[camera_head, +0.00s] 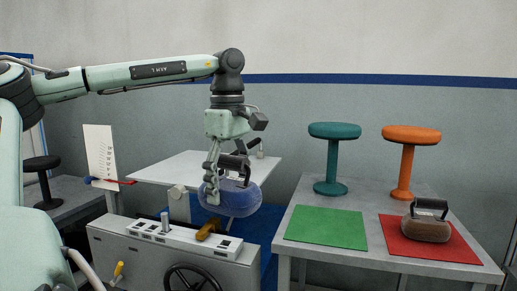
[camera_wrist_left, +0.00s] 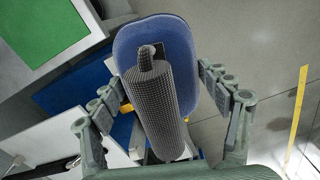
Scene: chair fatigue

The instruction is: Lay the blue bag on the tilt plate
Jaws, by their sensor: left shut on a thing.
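The blue bag (camera_head: 243,199) is a rounded cushion with a dark handle on top. My left gripper (camera_head: 220,176) points down and is shut on the bag by its handle. In the left wrist view the textured handle (camera_wrist_left: 160,105) lies between the fingers, with the blue bag (camera_wrist_left: 150,38) behind it. The tilt plate (camera_head: 175,168) is a flat white board. The bag hangs at its front right edge and overlaps its corner in the head view; I cannot tell the gap between them. My right gripper is not in view.
A white control console (camera_head: 165,236) with a black handwheel (camera_head: 192,279) stands in front of the plate. On the right table are a green mat (camera_head: 327,227), a red mat (camera_head: 400,240) with a brown bag (camera_head: 426,228), a teal stool (camera_head: 333,158) and an orange stool (camera_head: 408,160).

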